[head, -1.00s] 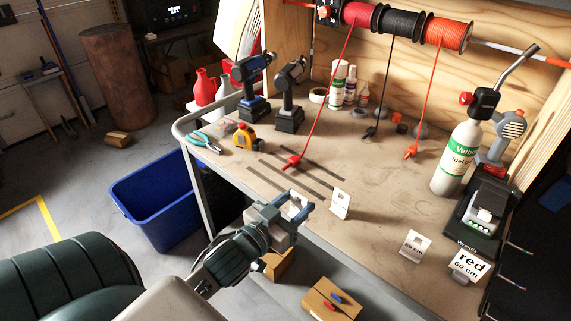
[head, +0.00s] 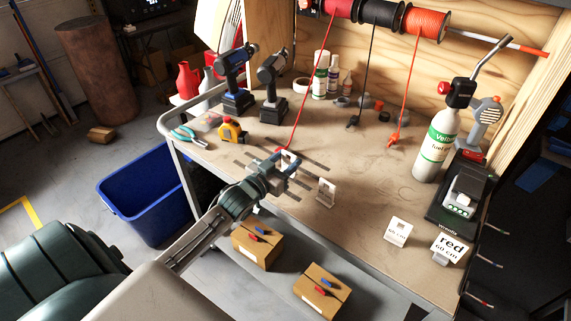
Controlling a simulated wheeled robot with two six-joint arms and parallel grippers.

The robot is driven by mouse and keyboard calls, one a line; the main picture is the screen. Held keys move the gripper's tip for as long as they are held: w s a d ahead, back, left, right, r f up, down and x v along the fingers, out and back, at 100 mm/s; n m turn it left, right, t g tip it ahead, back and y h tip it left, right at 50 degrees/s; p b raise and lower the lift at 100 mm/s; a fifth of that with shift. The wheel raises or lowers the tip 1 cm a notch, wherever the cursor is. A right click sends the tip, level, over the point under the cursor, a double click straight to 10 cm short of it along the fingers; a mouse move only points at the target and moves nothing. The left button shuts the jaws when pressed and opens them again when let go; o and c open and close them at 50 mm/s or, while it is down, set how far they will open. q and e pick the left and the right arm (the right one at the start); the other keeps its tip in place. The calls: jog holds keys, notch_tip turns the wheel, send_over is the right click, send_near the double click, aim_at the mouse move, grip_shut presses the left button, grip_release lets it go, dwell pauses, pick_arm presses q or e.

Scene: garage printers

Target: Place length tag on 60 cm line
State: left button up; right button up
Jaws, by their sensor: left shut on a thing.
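A small white tent tag (head: 398,232) stands near the bench's front edge; its small print ends in "cm", and the number is too small to read surely. Another white tag (head: 326,190) stands upright beside the right ends of the dark lines (head: 305,157) on the bench top. My left gripper (head: 285,166) is over these lines, left of the tags and touching neither. It is shut at the lower end of the red cable (head: 305,105), whose tip is hidden by the fingers. Which line is 60 cm cannot be read. My right gripper is not in view.
A card reading "red 60 cm" (head: 450,248) stands at the front right, by a black-based device (head: 460,195) and a gas bottle (head: 435,145). A tape measure (head: 232,131), pliers (head: 190,137) and drills (head: 272,85) are at the left. The bench middle is clear.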

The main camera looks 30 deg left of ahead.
pick_arm(q)
jog(key=shift+f, duration=0.7)
jog(key=shift+f, duration=0.15)
jog(key=o, duration=1)
jog(key=shift+c, duration=0.2)
